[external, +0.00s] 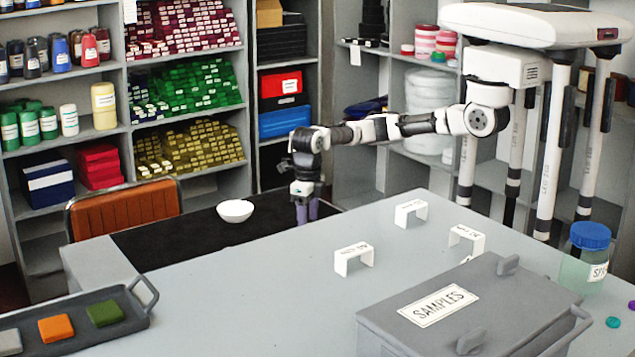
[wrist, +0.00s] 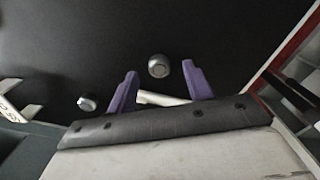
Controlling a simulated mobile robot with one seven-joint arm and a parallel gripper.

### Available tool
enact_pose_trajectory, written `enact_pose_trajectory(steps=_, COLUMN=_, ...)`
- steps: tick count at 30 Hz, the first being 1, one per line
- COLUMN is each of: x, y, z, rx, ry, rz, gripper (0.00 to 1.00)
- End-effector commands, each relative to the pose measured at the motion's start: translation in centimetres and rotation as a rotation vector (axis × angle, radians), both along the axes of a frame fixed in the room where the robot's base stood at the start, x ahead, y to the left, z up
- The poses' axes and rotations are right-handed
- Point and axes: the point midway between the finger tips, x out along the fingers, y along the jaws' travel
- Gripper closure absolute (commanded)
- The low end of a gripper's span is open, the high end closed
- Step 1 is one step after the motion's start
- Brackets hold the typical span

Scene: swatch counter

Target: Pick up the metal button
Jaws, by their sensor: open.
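In the wrist view, a small round silvery piece (wrist: 158,66), which looks like a metal button, lies on the black mat (wrist: 220,30) between the tips of my gripper's purple fingers. My gripper (wrist: 160,69) is open, and its fingers are apart with nothing held. A second small silvery round piece (wrist: 87,103) lies to the left, outside the fingers. In the external view, my gripper (external: 306,212) points down over the right end of the black mat (external: 160,243). Neither silvery piece can be made out there.
A white bowl (external: 235,210) stands on the mat left of my gripper. White label stands (external: 353,257) and a grey SAMPLES box (external: 465,305) are on the counter to the right. A tray of coloured swatches (external: 90,332) is at front left. A pale bar (wrist: 160,98) shows between the fingers.

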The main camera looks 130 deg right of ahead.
Motion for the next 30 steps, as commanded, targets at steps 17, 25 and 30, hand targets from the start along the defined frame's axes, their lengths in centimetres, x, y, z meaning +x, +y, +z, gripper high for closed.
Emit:
enact_pose_trajectory(steps=17, x=0.0, y=0.0, z=-1.5, rx=0.000, ry=-0.001, rz=-0.001, gripper=0.73)
enact_pose_trajectory(steps=25, x=0.0, y=0.0, z=-1.5, rx=0.000, ry=-0.001, rz=-0.001, gripper=0.96)
enact_pose_trajectory(steps=30, x=0.0, y=0.0, z=-1.5, rx=0.000, ry=-0.001, rz=-0.001, gripper=0.97)
